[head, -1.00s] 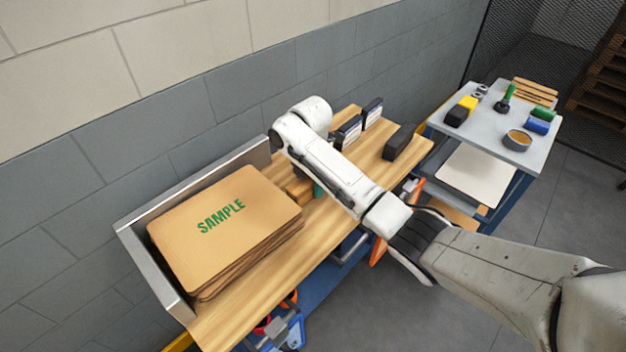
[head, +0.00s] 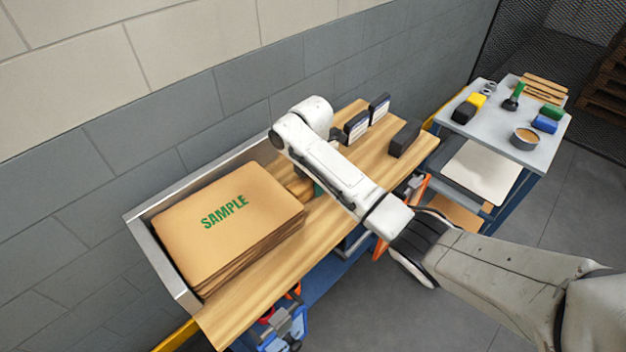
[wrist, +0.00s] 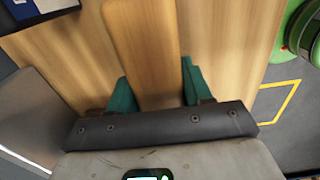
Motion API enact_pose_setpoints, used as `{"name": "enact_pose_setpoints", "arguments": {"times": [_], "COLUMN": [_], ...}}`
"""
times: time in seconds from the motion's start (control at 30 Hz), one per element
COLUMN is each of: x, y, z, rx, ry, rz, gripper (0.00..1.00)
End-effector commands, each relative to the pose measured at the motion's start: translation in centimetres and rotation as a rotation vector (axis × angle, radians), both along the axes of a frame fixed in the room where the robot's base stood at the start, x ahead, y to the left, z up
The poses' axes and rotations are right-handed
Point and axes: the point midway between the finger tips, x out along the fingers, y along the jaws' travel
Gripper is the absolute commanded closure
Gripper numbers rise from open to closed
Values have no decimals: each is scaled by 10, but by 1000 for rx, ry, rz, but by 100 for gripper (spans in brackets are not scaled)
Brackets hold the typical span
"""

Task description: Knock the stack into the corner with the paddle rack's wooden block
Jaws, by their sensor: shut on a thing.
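My gripper (wrist: 157,88) is shut on the wooden block (wrist: 143,35). Its teal fingers press both sides of the block in the wrist view. In the head view the block (head: 296,184) shows partly, beside the stack's right side. My arm hides most of the gripper there, and whether block and stack touch is unclear.
Two dark upright label holders (head: 357,127) and a black block (head: 405,139) stand on the bench to the right of my arm. A grey trolley (head: 487,125) with small items stands farther right. The bench front (head: 270,285) is clear.

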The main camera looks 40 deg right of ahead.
Motion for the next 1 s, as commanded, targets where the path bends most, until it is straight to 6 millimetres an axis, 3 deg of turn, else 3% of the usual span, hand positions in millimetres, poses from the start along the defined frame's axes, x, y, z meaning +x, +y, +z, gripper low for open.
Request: {"name": "enact_pose_setpoints", "arguments": {"times": [0.27,0.73,1.0], "x": [1,1,1], "y": [4,-17,-17], "z": [-2,0,23], "rx": [6,3,3], "ry": [1,1,0], "rz": [13,8,6], "gripper": [92,92,92]}}
